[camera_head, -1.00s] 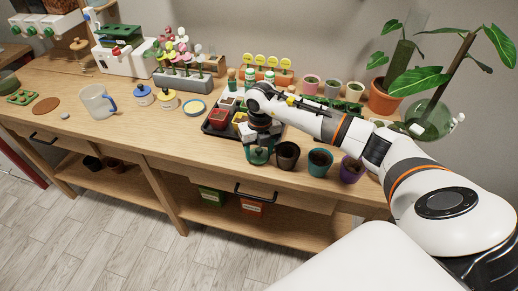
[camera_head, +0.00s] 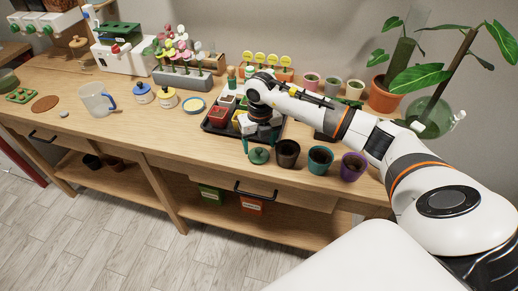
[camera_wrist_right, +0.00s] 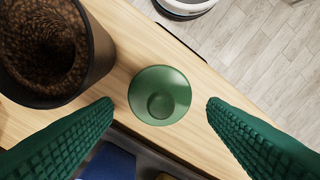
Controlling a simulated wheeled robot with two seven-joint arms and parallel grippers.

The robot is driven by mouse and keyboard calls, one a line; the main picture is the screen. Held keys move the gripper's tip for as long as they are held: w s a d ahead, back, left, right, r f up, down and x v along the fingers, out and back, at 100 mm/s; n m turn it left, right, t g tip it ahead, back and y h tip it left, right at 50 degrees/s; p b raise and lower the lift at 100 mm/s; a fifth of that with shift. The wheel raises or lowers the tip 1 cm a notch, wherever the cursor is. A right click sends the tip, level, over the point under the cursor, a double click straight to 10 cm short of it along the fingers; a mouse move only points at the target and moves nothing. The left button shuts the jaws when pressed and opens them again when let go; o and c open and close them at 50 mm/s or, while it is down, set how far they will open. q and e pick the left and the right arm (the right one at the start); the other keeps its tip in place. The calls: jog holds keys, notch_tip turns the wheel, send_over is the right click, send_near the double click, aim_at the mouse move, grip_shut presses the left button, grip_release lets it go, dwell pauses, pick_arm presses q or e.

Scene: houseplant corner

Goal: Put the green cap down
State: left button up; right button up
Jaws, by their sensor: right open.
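The green cap (camera_head: 259,156) lies on the wooden table near its front edge, left of a black pot of soil (camera_head: 287,153). In the right wrist view the cap (camera_wrist_right: 160,82) is a round green disc with a knob, seen from above. My right gripper (camera_head: 262,142) is open above and just behind the cap. Its green ribbed fingers (camera_wrist_right: 160,108) are spread to either side of the cap, with clear gaps, and hold nothing. My left gripper is in neither view.
A teal pot (camera_head: 320,160) and a purple pot (camera_head: 353,166) stand right of the black pot along the front edge. Behind my gripper is a black tray (camera_head: 212,128) with small pots. The table left of the cap is clear.

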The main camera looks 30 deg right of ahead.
aim_at(260, 149)
notch_tip(260, 149, up, 9)
jog(key=b, duration=0.1)
jog(key=shift+d+r+b, duration=0.15)
jog(key=shift+r+b, duration=0.05)
jog(key=shift+b, duration=0.15)
